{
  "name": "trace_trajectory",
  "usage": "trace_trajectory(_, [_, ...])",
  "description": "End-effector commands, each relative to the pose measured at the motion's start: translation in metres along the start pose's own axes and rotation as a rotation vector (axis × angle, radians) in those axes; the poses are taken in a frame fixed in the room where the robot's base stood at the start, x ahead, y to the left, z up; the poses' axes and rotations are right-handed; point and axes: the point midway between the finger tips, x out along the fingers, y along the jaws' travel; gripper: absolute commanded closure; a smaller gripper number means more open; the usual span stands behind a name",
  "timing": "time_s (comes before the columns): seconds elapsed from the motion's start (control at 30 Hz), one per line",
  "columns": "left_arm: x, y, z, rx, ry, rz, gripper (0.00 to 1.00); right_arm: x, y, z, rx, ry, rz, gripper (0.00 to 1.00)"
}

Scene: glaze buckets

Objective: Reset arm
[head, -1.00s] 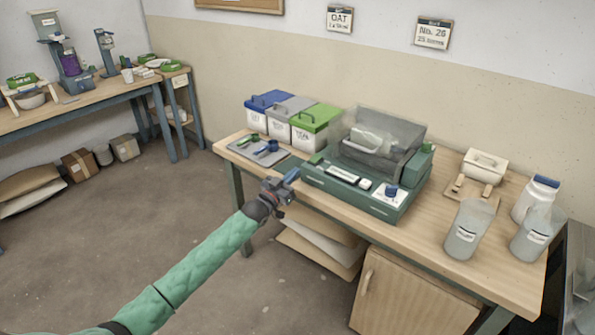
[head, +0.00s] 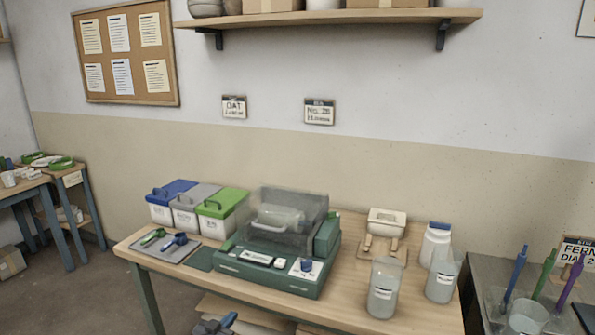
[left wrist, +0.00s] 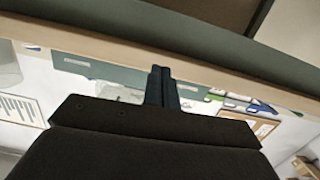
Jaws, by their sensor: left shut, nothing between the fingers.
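My left gripper (head: 216,326) shows at the bottom edge of the head view, low in front of the workbench (head: 345,300). Most of its arm is cut off by the frame. In the left wrist view the two dark fingers (left wrist: 162,88) are together with nothing between them, and the bench's pale edge runs across behind them. My right gripper is in neither view.
The bench carries three lidded bins (head: 184,212), a tray with scoops (head: 165,245), a green machine with a clear cover (head: 275,268), a white jar (head: 435,243) and two clear jugs (head: 384,292). A grey table (head: 480,275) with brushes stands at right.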

Motion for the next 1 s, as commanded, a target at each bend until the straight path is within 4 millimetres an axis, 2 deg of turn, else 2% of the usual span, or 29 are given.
trace_trajectory(0.03, [-0.014, 0.021, 0.018, -0.012, -0.060, 0.003, 1.00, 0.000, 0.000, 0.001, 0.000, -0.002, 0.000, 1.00])
trace_trajectory(0.2, [-0.065, 0.076, 0.067, -0.029, -0.270, 0.000, 1.00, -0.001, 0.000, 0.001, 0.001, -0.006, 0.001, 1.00])
trace_trajectory(0.37, [-0.122, 0.121, 0.103, -0.049, -0.466, -0.006, 1.00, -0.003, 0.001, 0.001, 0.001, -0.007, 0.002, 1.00])
trace_trajectory(0.5, [-0.179, 0.154, 0.125, -0.067, -0.639, -0.015, 1.00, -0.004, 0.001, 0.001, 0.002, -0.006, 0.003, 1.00])
trace_trajectory(0.6, [-0.223, 0.175, 0.136, -0.085, -0.762, -0.024, 1.00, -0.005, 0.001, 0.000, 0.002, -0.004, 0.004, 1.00])
trace_trajectory(0.8, [-0.313, 0.208, 0.144, -0.125, -1.002, -0.042, 1.00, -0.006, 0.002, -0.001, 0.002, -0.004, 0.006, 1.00])
trace_trajectory(0.9, [-0.349, 0.219, 0.144, -0.144, -1.097, -0.050, 1.00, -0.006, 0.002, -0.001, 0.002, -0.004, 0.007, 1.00])
trace_trajectory(1.0, [-0.373, 0.226, 0.142, -0.157, -1.160, -0.054, 1.00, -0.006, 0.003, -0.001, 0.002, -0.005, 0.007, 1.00])
